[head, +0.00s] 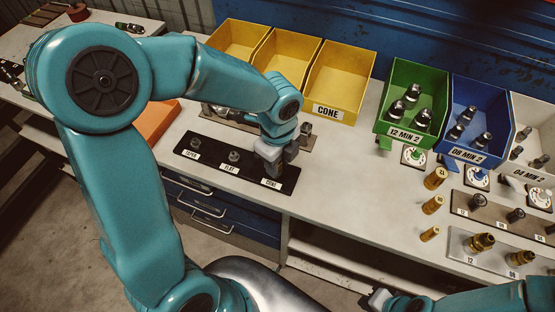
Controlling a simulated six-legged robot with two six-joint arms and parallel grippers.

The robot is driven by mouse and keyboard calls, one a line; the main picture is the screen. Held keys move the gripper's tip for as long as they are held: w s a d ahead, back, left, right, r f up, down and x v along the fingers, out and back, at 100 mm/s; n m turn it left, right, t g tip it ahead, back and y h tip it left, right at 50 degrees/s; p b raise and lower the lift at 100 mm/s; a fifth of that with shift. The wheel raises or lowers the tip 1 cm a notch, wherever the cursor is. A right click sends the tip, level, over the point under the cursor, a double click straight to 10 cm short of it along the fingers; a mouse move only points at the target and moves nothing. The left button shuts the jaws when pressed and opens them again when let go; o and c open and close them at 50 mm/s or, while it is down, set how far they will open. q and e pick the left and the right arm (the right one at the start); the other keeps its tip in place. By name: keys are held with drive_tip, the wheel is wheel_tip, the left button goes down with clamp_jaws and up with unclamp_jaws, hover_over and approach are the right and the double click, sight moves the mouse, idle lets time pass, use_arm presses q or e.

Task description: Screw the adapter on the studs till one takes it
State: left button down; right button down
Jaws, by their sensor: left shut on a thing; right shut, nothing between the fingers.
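A black plate (213,163) on the bench carries a row of studs with white labels. The left stud (195,145) and the middle stud (234,156), labelled FLAT, stand bare. My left gripper (269,163) points down over the right end of the plate, at the CONE label. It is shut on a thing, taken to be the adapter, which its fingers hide. The stud under it is hidden too, so I cannot tell whether the two touch. My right gripper (378,299) is shut and empty at the bottom edge, in front of the bench.
Yellow bins (338,82) stand behind the plate, the right one labelled CONE. Green (405,128), blue (478,147) and white bins with fittings stand to the right. Brass fittings (434,178) and plates with parts lie on the right. The bench middle (345,170) is clear.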

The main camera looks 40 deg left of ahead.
use_arm(q)
drive_tip(key=n, duration=0.4)
drive_tip(key=shift+w+n, duration=0.1)
drive_tip(key=shift+n, duration=0.3)
drive_tip(key=n, duration=0.3)
drive_tip(key=shift+r+p, duration=3.35)
drive_tip(key=shift+r, duration=0.8)
drive_tip(key=shift+w+f, duration=0.1)
drive_tip(key=shift+n, duration=0.3)
